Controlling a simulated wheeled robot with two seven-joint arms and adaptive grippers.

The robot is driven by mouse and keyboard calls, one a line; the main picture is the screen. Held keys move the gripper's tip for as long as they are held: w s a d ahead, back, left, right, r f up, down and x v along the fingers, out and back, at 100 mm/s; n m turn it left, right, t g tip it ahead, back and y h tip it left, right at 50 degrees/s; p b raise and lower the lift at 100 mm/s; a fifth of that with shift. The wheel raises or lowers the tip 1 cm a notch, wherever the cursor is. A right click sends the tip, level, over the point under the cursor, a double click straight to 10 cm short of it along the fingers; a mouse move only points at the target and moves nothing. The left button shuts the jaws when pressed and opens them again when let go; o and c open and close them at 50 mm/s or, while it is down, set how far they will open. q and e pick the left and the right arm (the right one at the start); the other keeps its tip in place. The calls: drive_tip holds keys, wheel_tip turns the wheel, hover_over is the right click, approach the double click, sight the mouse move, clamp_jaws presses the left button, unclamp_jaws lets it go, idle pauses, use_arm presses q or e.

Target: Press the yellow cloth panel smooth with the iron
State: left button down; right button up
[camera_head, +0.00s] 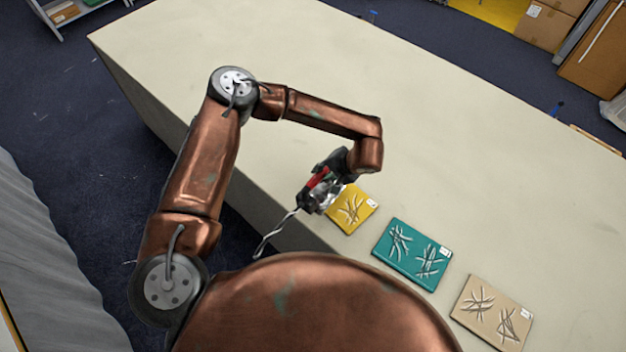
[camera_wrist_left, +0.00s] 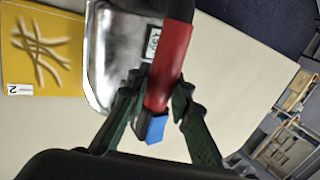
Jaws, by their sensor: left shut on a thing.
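The yellow cloth panel (camera_head: 352,212) lies near the table's front edge, with a cluster of raised creases and a white tag. It also shows at the left of the wrist view (camera_wrist_left: 15,80), tagged 2. The iron (camera_head: 328,197) has a silver body (camera_wrist_left: 103,62) and a red handle. My left gripper (camera_head: 322,180) is shut on the handle; its fingers straddle it in the wrist view (camera_wrist_left: 157,97). The iron is at the panel's left side in the head view and hides part of it. I cannot tell if its sole touches. My right gripper is out of view.
A teal panel (camera_head: 405,271) and a beige panel (camera_head: 480,338), both creased, lie to the right along the front edge. The iron's cord (camera_head: 275,235) hangs toward the table edge. The long table (camera_head: 480,160) is clear behind the panels.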

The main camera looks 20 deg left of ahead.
use_arm(q)
drive_tip(key=shift+w+d+r+m+p, duration=0.1)
drive_tip(key=shift+w+r+m+p, duration=0.1)
drive_tip(key=shift+w+r+p, duration=0.35)
drive_tip(key=shift+w+d+r+m+p, duration=0.1)
drive_tip(key=shift+w+r+m+p, duration=0.2)
drive_tip(key=shift+w, duration=0.35)
drive_tip(key=shift+w+t+p, duration=0.4)
drive_tip(key=shift+w+p, duration=0.15)
drive_tip(key=shift+w, duration=0.1)
drive_tip(key=shift+f+b, duration=1.6)
drive_tip(key=shift+f, duration=1.2)
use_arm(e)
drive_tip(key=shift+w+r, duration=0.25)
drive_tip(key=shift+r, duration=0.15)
use_arm(q)
drive_tip(key=shift+f+b, duration=0.5)
drive_tip(key=shift+f, duration=0.15)
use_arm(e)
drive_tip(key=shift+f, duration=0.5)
use_arm(q)
drive_tip(key=shift+s+f+m, duration=0.25)
drive_tip(key=shift+f+m, duration=0.05)
drive_tip(key=shift+f, duration=0.05)
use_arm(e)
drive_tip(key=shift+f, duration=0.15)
use_arm(q)
drive_tip(key=shift+r, duration=0.1)
